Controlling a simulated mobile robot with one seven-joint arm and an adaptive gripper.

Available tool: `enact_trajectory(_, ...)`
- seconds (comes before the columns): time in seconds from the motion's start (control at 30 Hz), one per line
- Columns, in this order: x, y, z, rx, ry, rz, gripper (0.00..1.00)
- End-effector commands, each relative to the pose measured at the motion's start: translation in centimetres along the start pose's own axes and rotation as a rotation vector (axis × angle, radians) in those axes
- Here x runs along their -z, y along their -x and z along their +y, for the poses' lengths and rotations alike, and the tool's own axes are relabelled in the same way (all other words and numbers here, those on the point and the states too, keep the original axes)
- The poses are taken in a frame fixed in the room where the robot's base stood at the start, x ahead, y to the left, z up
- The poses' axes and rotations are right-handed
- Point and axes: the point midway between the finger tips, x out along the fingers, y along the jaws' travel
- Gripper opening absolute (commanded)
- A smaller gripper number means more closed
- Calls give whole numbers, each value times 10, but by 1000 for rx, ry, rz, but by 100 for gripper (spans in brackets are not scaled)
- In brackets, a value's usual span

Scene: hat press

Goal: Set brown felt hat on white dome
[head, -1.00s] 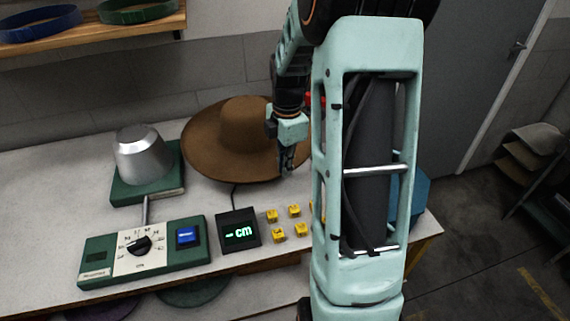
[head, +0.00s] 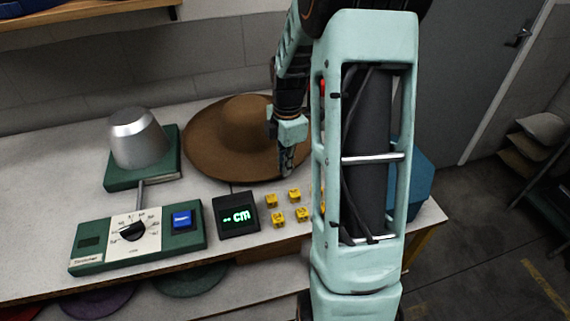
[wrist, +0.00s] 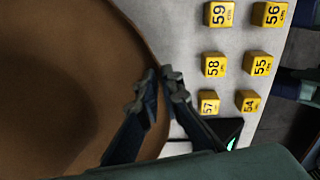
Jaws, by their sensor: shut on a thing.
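The brown felt hat (head: 215,140) has a wide round brim and a raised crown. It is near the back of the bench, right of the dome, and fills the left of the wrist view (wrist: 70,60). My gripper (head: 287,168) is at the right edge of its brim. In the wrist view my gripper (wrist: 165,75) has its fingertips together on the brim edge. The dome (head: 137,138) looks silver-grey, stands bare on a green base (head: 145,172) at the left. I cannot tell how far the brim is off the bench.
A green control panel (head: 90,255) with a dial and blue button lies in front of the dome. A display (head: 237,215) and several yellow numbered blocks (head: 276,218) sit before the hat. A blue object (head: 410,180) is partly hidden behind my arm. A shelf is above.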

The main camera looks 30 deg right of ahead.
Motion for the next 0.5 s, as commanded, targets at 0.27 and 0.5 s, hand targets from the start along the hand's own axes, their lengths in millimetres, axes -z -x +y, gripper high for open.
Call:
enact_trajectory(0.27,0,0,0,-1,0,0,0)
enact_trajectory(0.5,0,-4,0,-1,0,0,0)
